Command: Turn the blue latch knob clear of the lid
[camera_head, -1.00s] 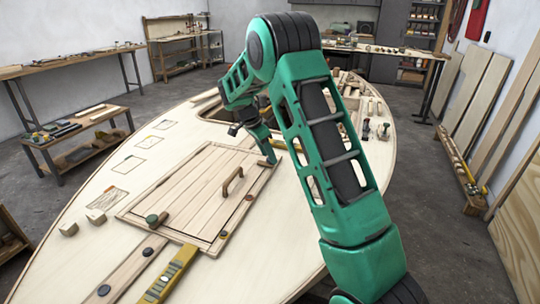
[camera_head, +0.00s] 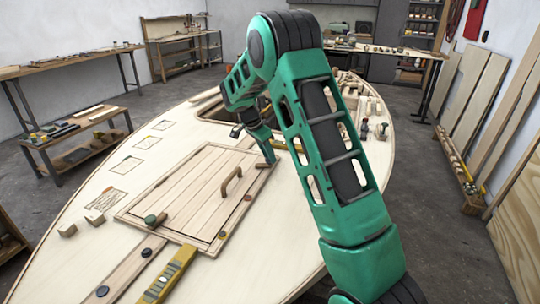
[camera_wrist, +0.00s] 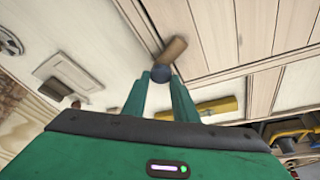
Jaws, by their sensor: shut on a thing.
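The blue latch knob (camera_wrist: 161,73) shows in the wrist view between the tips of my gripper (camera_wrist: 160,82), which is shut on it. A brown wooden latch tab (camera_wrist: 174,48) runs from the knob up and to the right, across the frame edge beside the lid planks. Whether the tab still overlaps the lid is hard to tell. The planked lid (camera_head: 190,185) with its wooden handle lies flat on the hull in the head view. There my gripper (camera_head: 270,160) is at the lid's far right corner and hides the knob.
A green knob (camera_head: 151,220) and a dark red one (camera_head: 248,197) sit near the lid's edges. A yellow level (camera_head: 170,275) lies in front. An opening in the hull (camera_head: 215,113) lies beyond the lid.

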